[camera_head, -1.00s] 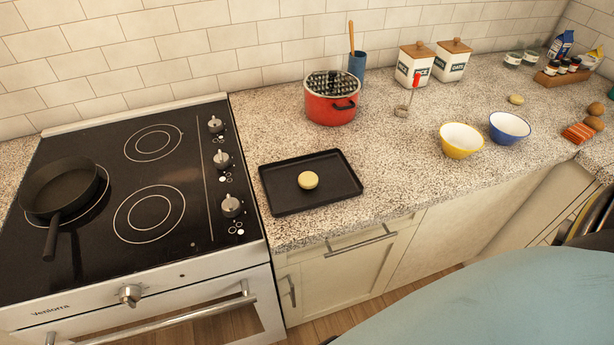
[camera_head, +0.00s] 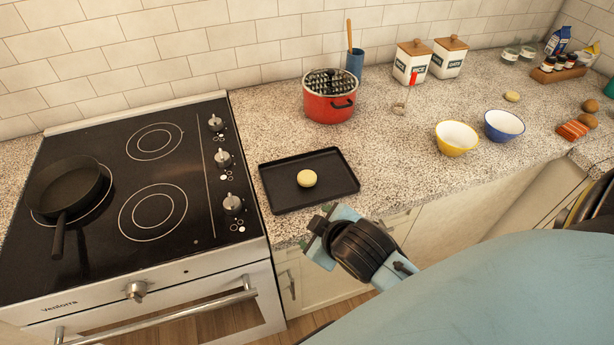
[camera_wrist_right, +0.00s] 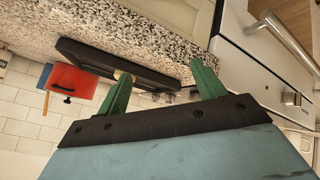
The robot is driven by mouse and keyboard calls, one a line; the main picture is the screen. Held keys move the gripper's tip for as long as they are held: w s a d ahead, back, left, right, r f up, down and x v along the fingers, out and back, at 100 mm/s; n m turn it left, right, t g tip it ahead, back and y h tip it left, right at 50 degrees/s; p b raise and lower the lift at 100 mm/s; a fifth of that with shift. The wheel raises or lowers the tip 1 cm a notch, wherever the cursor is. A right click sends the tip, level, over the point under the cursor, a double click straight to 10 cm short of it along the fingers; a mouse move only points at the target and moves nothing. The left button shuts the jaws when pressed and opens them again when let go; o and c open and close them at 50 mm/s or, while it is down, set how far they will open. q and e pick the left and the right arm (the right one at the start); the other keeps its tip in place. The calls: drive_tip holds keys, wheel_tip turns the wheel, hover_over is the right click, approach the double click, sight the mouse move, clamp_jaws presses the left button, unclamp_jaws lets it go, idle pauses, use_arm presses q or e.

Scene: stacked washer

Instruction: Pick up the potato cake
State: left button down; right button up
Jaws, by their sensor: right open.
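The potato cake (camera_head: 307,178), a small pale yellow round, lies on a flat black tray (camera_head: 335,186) on the counter beside the stove. My right gripper (camera_head: 318,236) is in front of the tray, near the counter's front edge, apart from the cake. In the right wrist view its two green fingers (camera_wrist_right: 162,68) are spread with nothing between them. The tray's edge (camera_wrist_right: 85,56) shows beyond them, and a sliver of the cake (camera_wrist_right: 118,74) shows beside one fingertip, mostly hidden. My left gripper is not in view.
A red pot (camera_head: 330,97) stands behind the tray. A yellow bowl (camera_head: 457,138) and a blue bowl (camera_head: 504,126) stand to the right. A frying pan (camera_head: 66,187) sits on the stove at the left. The counter between tray and bowls is clear.

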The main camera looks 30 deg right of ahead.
drive_tip(key=w+a+r+n+t+y, duration=0.25)
drive_tip(key=w+r+n+t, duration=0.25)
drive_tip(key=w+r+n, duration=0.3)
drive_tip(key=w+a+r+n+t+y, duration=0.2)
drive_tip(key=w+a+r+n+t, duration=0.3)
drive_tip(key=r, duration=0.5)
drive_tip(key=s+a+r+n+g+y, duration=0.1)
drive_tip(key=a+r+n+g+y, duration=0.35)
drive_tip(key=n, duration=0.85)
drive_tip(key=s+a+r+n+g+y, duration=0.1)
drive_tip(key=a+n+g+y, duration=0.45)
drive_tip(key=n+y, duration=0.65)
drive_tip(key=n+g+h, duration=0.9)
drive_tip(key=n+h, duration=1.1)
approach(307, 176)
drive_tip(key=f, duration=0.1)
drive_tip(key=f+p, duration=0.1)
drive_tip(key=shift+s+d+f, duration=0.2)
drive_tip(key=shift+s+f, duration=0.05)
drive_tip(key=shift+f, duration=0.15)
drive_tip(key=shift+w+a+f+p, duration=0.1)
drive_tip(key=shift+f+p, duration=0.15)
drive_tip(key=shift+f, duration=1.25)
drive_tip(key=shift+w+a+f+p, duration=0.1)
drive_tip(key=shift+f+p, duration=0.1)
drive_tip(key=shift+f, duration=1.3)
drive_tip(key=shift+c, duration=0.2)
